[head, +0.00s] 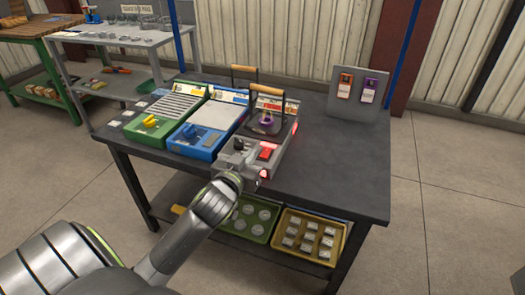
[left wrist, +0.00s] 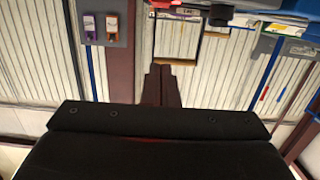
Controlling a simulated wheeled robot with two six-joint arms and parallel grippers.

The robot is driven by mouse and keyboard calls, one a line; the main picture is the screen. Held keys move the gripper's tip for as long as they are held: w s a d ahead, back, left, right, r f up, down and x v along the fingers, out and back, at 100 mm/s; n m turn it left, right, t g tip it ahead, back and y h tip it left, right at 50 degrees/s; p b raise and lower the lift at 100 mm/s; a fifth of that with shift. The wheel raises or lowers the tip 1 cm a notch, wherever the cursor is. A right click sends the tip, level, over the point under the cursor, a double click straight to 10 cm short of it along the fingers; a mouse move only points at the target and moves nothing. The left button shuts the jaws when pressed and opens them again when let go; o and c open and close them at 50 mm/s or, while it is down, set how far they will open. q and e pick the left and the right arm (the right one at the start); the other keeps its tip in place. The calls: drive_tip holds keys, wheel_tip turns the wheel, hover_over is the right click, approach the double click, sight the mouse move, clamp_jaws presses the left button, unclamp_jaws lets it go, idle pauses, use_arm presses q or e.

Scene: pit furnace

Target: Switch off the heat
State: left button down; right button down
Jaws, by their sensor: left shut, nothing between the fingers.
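The grey furnace unit (head: 262,152) stands at the right of three units on the dark workbench. Its front panel carries a lit red switch (head: 267,153) and a black knob (head: 239,144). A purple item (head: 267,120) sits on its dark top. My left gripper (head: 262,182) is just in front of and below this panel. Its fingers (left wrist: 166,86) show shut and empty in the left wrist view. Whether it touches the unit is not clear. My right gripper is not in view.
A green unit (head: 148,125) and a blue unit (head: 190,140) stand left of the furnace. A grey board (head: 344,92) with orange and purple tags stands at the back right. Trays (head: 285,249) lie on the lower shelf. The bench's right side is clear.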

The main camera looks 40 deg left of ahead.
use_arm(q)
hover_over(263, 156)
drive_tip(key=s, duration=0.1)
drive_tip(key=shift+s+f+b, duration=0.1)
drive_tip(key=shift+f+b, duration=0.2)
drive_tip(key=shift+f, duration=0.25)
drive_tip(key=shift+w+f+b, duration=0.15)
drive_tip(key=shift+w+f, duration=0.1)
drive_tip(key=shift+f, duration=0.3)
drive_tip(key=shift+w+f+b, duration=0.15)
drive_tip(key=shift+w+f, duration=0.1)
drive_tip(key=shift+f, duration=0.3)
drive_tip(key=shift+w+f, duration=0.1)
drive_tip(key=shift+f, duration=0.9)
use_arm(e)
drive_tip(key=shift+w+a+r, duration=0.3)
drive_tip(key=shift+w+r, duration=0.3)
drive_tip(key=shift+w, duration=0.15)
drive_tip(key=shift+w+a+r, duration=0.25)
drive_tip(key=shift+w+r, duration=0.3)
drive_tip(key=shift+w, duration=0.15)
use_arm(q)
drive_tip(key=shift+r, duration=0.1)
